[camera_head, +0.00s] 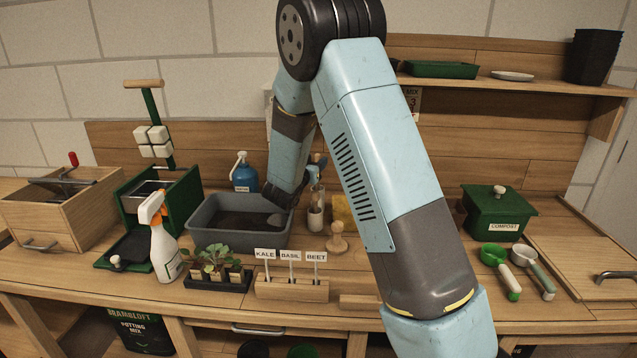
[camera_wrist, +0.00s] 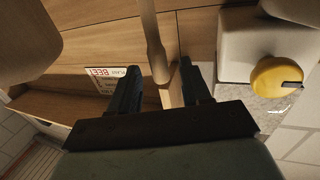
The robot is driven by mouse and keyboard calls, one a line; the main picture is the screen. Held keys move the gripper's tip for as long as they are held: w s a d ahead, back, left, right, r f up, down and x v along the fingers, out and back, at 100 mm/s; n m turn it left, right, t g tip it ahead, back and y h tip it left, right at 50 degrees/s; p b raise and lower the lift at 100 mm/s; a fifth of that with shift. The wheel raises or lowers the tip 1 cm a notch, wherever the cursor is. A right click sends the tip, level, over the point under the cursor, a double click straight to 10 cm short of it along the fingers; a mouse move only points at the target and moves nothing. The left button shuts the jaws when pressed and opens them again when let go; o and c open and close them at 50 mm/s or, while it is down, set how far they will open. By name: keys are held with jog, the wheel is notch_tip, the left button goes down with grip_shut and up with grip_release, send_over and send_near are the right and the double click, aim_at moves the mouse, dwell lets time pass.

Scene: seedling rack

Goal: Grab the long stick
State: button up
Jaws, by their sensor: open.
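A long pale wooden stick (camera_wrist: 151,35) runs down the middle of the wrist view, with a thicker lower end. It passes between the two dark fingers of my gripper (camera_wrist: 160,68), which is open, with gaps visible beside the stick. In the head view my gripper (camera_head: 283,197) is low over the back right of the grey tray, partly hidden by my own arm. A small pale cup (camera_head: 315,219) with thin upright tools stands just right of it. I cannot tell from the head view which of these is the stick.
The grey tray (camera_head: 207,213) of soil, a blue bottle (camera_head: 244,175) and a wooden stamp (camera_head: 337,238) are close by. A white spray bottle (camera_head: 163,250), seedlings (camera_head: 215,262) and a label block (camera_head: 291,289) stand in front. A green compost bin (camera_head: 497,213) is at right.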

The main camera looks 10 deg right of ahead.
jog(key=x, duration=0.2)
jog(key=shift+w+d, duration=0.25)
jog(key=shift+w, duration=0.05)
grip_shut()
